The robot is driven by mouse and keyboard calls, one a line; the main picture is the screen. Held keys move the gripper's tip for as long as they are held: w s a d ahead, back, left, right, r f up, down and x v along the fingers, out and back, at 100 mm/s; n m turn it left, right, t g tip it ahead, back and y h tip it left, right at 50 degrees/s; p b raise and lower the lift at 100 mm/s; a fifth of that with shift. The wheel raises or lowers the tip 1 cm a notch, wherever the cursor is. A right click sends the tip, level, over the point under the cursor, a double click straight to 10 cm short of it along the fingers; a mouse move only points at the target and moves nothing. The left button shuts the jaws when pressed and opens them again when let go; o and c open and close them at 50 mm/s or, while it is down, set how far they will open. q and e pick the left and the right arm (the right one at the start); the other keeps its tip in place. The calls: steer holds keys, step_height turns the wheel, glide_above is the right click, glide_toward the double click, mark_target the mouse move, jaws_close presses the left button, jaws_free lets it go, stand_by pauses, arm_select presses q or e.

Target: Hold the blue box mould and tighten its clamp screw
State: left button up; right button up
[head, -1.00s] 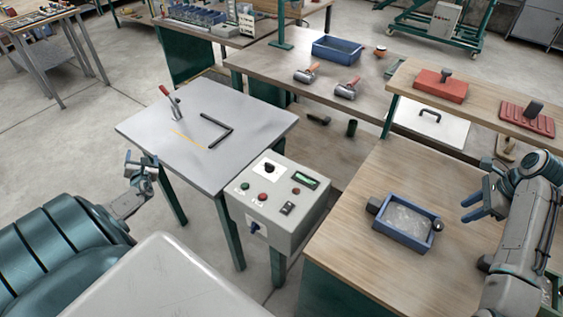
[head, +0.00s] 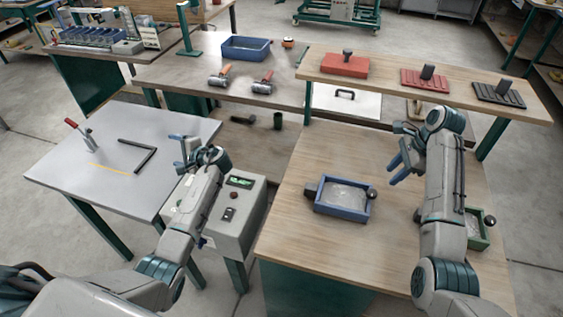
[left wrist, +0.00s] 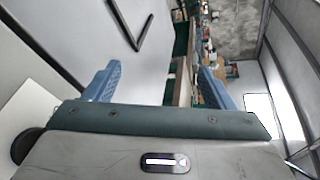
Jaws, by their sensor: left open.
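The blue box mould (head: 340,212) sits on the wooden table, right of centre in the head view, with pale material inside. A dark round knob (head: 372,194) is at its right end and a dark block (head: 310,191) at its left end. My left gripper (head: 186,150) is over the far side of the control box, left of the mould and apart from it. It is open and empty in the left wrist view (left wrist: 160,84). My right gripper (head: 396,168) is above the table, behind and right of the mould, with its blue fingers apart and nothing between them.
A green mould (head: 480,232) is partly hidden behind my right arm. The grey control box (head: 236,222) stands between the wooden table and a grey table (head: 60,165) with a toggle clamp. A raised shelf (head: 385,82) carries red and dark blocks. The wood around the blue mould is clear.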

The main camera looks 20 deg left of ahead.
arm_select(q)
steer(key=w+d+n+h, duration=0.1)
steer(key=d, duration=0.2)
steer(key=w+d+f+n+h, duration=0.1)
steer(key=d, duration=0.3)
steer(key=w+d+n+h, duration=0.1)
steer(key=d, duration=0.2)
steer(key=shift+w+d+f+g+h, duration=0.2)
steer(key=shift+w+g+h, duration=0.1)
steer(key=shift+w, duration=0.1)
steer(key=w+d+r+n+h, duration=0.1)
steer(key=w+d+h, duration=0.1)
steer(key=d, duration=0.5)
steer(key=w+d+n+h, duration=0.2)
steer(key=d+h, duration=0.1)
steer(key=d, duration=0.4)
step_height(320, 180, up, 3)
steer(key=g+h, duration=0.3)
steer(key=h, duration=0.3)
glide_above(314, 187)
steer(key=shift+n, duration=0.4)
step_height(314, 187, down, 11)
steer(key=shift+a+r, duration=0.1)
